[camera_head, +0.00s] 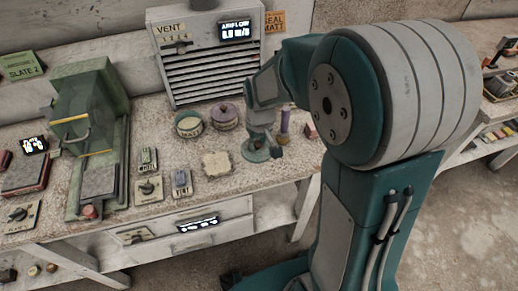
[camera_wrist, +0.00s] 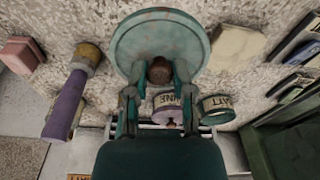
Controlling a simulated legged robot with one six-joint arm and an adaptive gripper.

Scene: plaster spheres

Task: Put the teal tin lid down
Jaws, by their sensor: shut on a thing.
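The teal tin lid (camera_wrist: 160,32) is a round, worn disc with a brown knob in its middle. My gripper (camera_wrist: 159,72) is shut on that knob, one finger on each side. In the head view the lid (camera_head: 254,153) is low over the right part of the bench, at the end of my arm. I cannot tell whether it touches the bench top. The matt tin (camera_head: 189,126), open with a green rim, and a purple-lidded tin (camera_head: 225,117) stand to its left and behind. Both tins also show in the wrist view, beyond my fingers.
A pale plaster slab (camera_head: 217,163) lies left of the lid. A purple-handled tool (camera_wrist: 67,100) and a pink block (camera_wrist: 22,53) are on the lid's other side. A louvred vent box (camera_head: 208,55) stands behind; a green press (camera_head: 90,125) stands left. Bare bench shows around the lid.

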